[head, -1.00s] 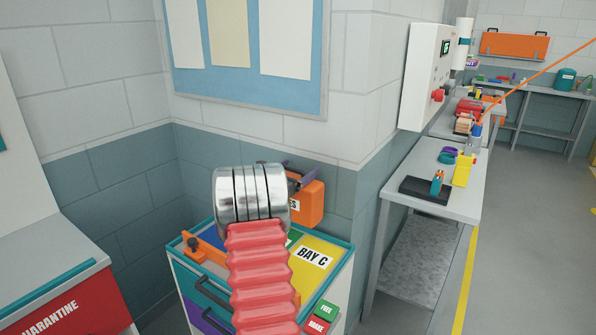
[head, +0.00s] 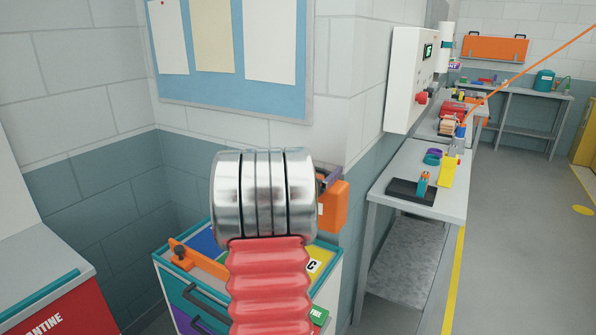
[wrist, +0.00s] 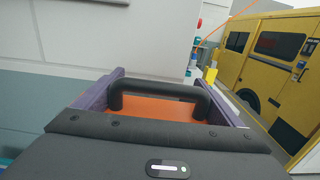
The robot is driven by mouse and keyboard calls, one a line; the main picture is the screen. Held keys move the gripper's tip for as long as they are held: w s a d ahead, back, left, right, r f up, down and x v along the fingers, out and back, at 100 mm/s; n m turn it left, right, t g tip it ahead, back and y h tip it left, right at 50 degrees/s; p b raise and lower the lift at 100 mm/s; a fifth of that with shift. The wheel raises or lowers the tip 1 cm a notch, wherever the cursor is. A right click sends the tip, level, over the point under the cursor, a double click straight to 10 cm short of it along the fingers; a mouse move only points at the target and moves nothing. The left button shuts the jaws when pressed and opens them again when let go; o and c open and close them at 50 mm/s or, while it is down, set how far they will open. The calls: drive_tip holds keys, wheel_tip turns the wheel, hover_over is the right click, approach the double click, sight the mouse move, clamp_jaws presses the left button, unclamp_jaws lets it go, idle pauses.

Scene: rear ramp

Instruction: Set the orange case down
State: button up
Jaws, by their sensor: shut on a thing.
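The orange case (head: 334,207) shows in the head view to the right of my metal wrist and red arm sleeve, which hide much of it. My gripper (head: 328,180) is shut on it, with a purple finger showing at its top. In the wrist view the case's orange top (wrist: 165,107) and black handle (wrist: 160,91) sit between my two purple fingers. The case looks held up near the back right of the drawer cabinet (head: 157,262). Its underside and its height above the cabinet top are hidden.
The cabinet top has blue and yellow areas and an orange bar (head: 200,259) with a black knob at its left. A grey bench (head: 400,208) with a black tray (head: 410,192) stands to the right. A wall with a notice board (head: 235,107) is close behind.

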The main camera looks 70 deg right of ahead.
sight(340, 186)
drive_tip(key=s+a, duration=0.1)
drive_tip(key=s, duration=0.2)
drive_tip(key=s+a+r, duration=0.1)
drive_tip(key=s+a, duration=0.1)
drive_tip(key=s+a+r, duration=0.1)
drive_tip(key=s+a, duration=0.1)
drive_tip(key=s, duration=0.1)
drive_tip(key=shift+s+a+r, duration=0.15)
drive_tip(key=shift+s+r, duration=0.05)
drive_tip(key=shift+s, duration=0.1)
drive_tip(key=shift+w, duration=0.1)
